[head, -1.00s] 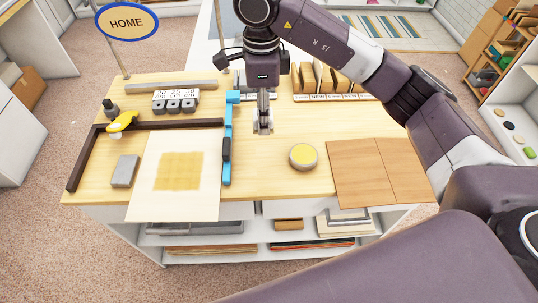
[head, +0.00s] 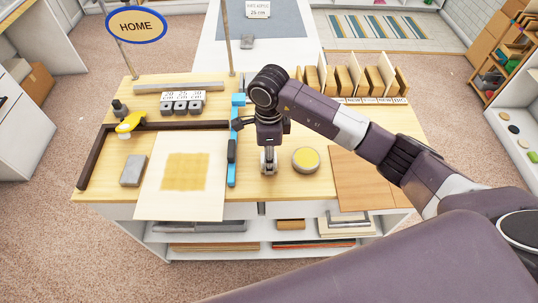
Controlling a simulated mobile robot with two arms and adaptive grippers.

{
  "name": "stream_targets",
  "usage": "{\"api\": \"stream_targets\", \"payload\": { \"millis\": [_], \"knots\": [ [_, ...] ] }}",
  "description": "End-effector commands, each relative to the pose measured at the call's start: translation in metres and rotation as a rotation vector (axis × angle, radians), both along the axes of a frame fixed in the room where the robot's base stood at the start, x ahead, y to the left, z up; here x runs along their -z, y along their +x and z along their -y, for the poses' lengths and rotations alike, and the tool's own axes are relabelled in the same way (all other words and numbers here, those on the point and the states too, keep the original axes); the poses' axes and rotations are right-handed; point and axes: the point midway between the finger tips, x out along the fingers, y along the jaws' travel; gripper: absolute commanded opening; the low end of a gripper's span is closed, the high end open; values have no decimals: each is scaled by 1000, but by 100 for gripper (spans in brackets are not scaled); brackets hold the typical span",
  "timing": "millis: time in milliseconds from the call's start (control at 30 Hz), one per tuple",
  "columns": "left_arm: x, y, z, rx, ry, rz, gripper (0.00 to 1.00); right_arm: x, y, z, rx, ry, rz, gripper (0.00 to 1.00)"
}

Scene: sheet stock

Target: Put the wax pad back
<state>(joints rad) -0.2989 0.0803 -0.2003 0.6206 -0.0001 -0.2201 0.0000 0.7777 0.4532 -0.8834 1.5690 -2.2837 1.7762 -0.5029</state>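A round tin with a yellow face (head: 305,160), which looks like the wax pad, lies on the wooden bench right of its middle. My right gripper (head: 268,163) points down just left of the tin, apart from it in the picture. Its fingers look narrow and close together; I cannot tell whether they are open or shut, and no held object shows. A pale sheet (head: 205,205) with a yellow square patch (head: 187,171) lies left of the gripper. My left gripper is not in view.
A blue bar (head: 232,172) lies between sheet and gripper. A grey block (head: 133,171), a yellow tool (head: 130,123) and a dark angled fence (head: 97,160) are at left. Brown panels (head: 362,182) lie at right; a slotted rack (head: 345,82) stands behind.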

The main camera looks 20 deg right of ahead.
Motion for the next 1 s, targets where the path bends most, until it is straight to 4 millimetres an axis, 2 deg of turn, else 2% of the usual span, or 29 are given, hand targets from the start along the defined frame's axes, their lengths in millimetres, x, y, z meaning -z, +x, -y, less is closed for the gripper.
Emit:
{"api": "stream_targets", "payload": {
  "millis": [300, 333, 500, 833, 867, 1000],
  "knots": [
    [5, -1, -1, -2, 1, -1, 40, 4, 1, 0, 0, -1, 2, 16],
    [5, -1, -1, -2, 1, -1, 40, 4, 1, 0, 0, -1, 2, 37],
    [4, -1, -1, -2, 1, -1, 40, 2, 1, 0, 0, 0, 1, 53],
    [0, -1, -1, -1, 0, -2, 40, -2, 0, 0, 0, 1, 1, 53],
    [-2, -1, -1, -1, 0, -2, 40, -4, 0, 0, 0, 1, 1, 53],
    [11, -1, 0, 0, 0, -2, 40, -22, 3, 0, -2, 1, 9, 53]
  ]
}}
